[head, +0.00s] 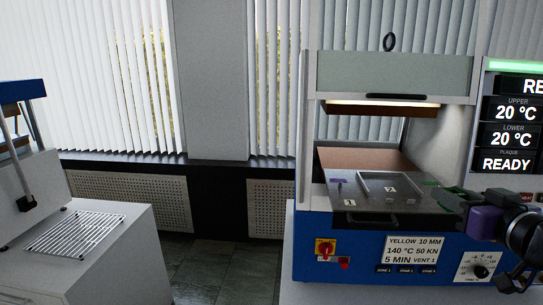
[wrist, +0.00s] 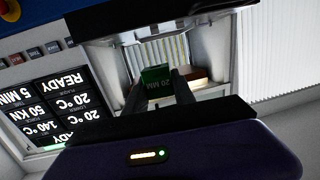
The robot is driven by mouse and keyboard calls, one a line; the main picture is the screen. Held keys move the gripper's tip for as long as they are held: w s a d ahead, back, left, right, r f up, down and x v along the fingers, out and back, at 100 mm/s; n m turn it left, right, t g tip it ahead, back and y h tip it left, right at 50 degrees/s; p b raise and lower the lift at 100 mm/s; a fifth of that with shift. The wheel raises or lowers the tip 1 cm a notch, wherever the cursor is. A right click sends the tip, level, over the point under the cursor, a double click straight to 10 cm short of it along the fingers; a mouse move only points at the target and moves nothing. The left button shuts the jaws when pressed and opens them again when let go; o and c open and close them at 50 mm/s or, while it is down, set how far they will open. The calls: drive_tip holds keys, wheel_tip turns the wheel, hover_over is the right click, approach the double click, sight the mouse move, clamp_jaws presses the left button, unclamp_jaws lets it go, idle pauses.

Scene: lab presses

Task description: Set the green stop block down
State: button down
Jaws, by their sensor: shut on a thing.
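The green stop block (wrist: 154,76), marked "20 MM", is between the two fingertips of my gripper (wrist: 158,88) in the wrist view. The fingers are shut on it. In the head view my gripper (head: 437,198) reaches from the right edge into the front of the blue and white press (head: 345,250). A metal plate with a square frame (head: 391,187) and small number labels lies in the press opening. Whether the block touches any surface cannot be told.
The press's upper part, with a dark lit plate (head: 380,107), hangs over the opening. A display panel (head: 515,120) reading READY stands at the right. Another machine with a slatted rack (head: 75,232) is at the left. Floor (head: 215,270) shows between the machines.

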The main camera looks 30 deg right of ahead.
drive_tip(key=w+a+f+n+y, duration=0.1)
drive_tip(key=a+f+y, duration=0.1)
drive_tip(key=a+f, duration=0.9)
drive_tip(key=a+f+n+t+y, duration=0.1)
drive_tip(key=a+f+n+y, duration=0.1)
drive_tip(key=a+f, duration=0.9)
drive_tip(key=w+a+f+n+y, duration=0.1)
drive_tip(key=a+f, duration=1)
drive_tip(key=f, duration=1.2)
drive_tip(key=shift+w+f+n+t+y, duration=0.3)
drive_tip(key=shift+w+f+n+y, duration=0.1)
drive_tip(key=shift+y, duration=0.4)
drive_tip(key=shift+f, duration=0.15)
